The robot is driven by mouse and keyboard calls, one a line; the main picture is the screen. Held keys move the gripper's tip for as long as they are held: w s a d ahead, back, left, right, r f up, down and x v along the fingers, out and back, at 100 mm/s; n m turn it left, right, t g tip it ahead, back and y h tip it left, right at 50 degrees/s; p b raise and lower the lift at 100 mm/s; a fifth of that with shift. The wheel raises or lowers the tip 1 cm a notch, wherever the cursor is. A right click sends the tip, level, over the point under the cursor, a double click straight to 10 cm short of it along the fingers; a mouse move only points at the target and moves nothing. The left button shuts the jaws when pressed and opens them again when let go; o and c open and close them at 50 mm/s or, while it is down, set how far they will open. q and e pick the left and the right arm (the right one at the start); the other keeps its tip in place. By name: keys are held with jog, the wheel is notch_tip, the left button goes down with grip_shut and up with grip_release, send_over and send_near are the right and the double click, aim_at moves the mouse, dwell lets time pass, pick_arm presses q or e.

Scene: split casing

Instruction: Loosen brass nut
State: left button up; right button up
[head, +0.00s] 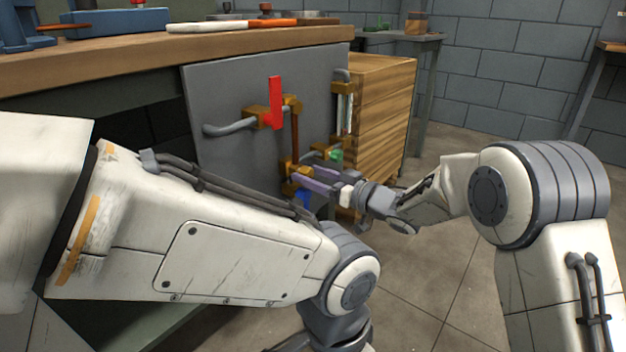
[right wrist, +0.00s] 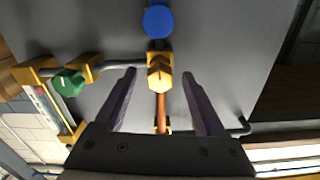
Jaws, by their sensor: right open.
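The brass nut (right wrist: 160,73) sits on the grey panel, where a copper pipe (right wrist: 161,110) meets a fitting. In the right wrist view it lies between my two right fingers, with a gap on each side. In the head view the brass fitting (head: 288,168) is low on the panel, partly behind my right gripper (head: 302,179). My right gripper is open, empty and pointed at the panel. I cannot tell whether its fingertips reach past the nut. My left arm crosses the foreground; its gripper is out of view.
A red lever valve (head: 276,104) stands out above. A green knob (right wrist: 69,82) and a blue knob (right wrist: 159,21) are close to the nut. A wooden cabinet (head: 378,115) stands right of the panel. The floor at right is clear.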

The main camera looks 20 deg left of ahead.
grip_shut()
